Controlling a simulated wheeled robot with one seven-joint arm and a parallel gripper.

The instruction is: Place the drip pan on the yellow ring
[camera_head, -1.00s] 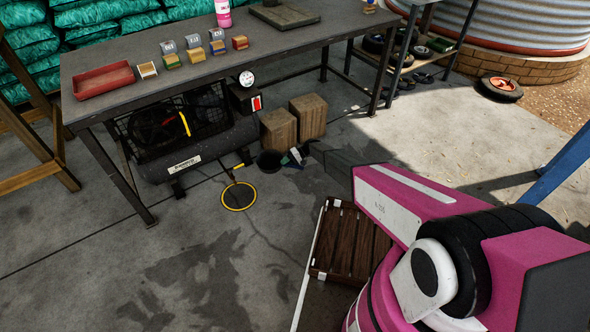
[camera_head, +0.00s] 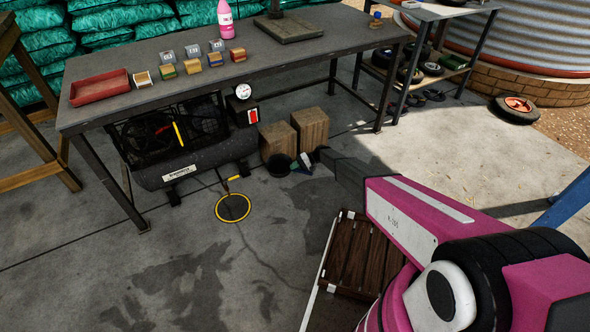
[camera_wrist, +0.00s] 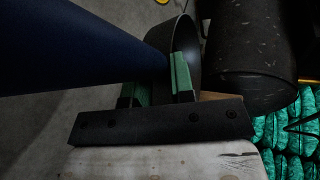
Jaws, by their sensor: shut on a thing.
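The drip pan (camera_head: 278,165) is a dark round pan, in front of the wooden blocks in the head view. My gripper (camera_head: 303,163) is shut on it, with the green fingers at its rim. In the wrist view the pan (camera_wrist: 187,45) shows its curved dark wall against the green fingers (camera_wrist: 160,82). A dark blue shape hides part of that view. The yellow ring (camera_head: 233,221) lies flat on the concrete floor, to the left of the pan and nearer to me. Its dark middle is empty. The pan is apart from the ring.
A black compressor (camera_head: 190,165) stands under the workbench (camera_head: 300,58), behind the ring. Two wooden blocks (camera_head: 309,127) stand behind the pan. A slatted wooden pallet (camera_head: 357,255) lies below my arm. Floor in front of the ring is clear.

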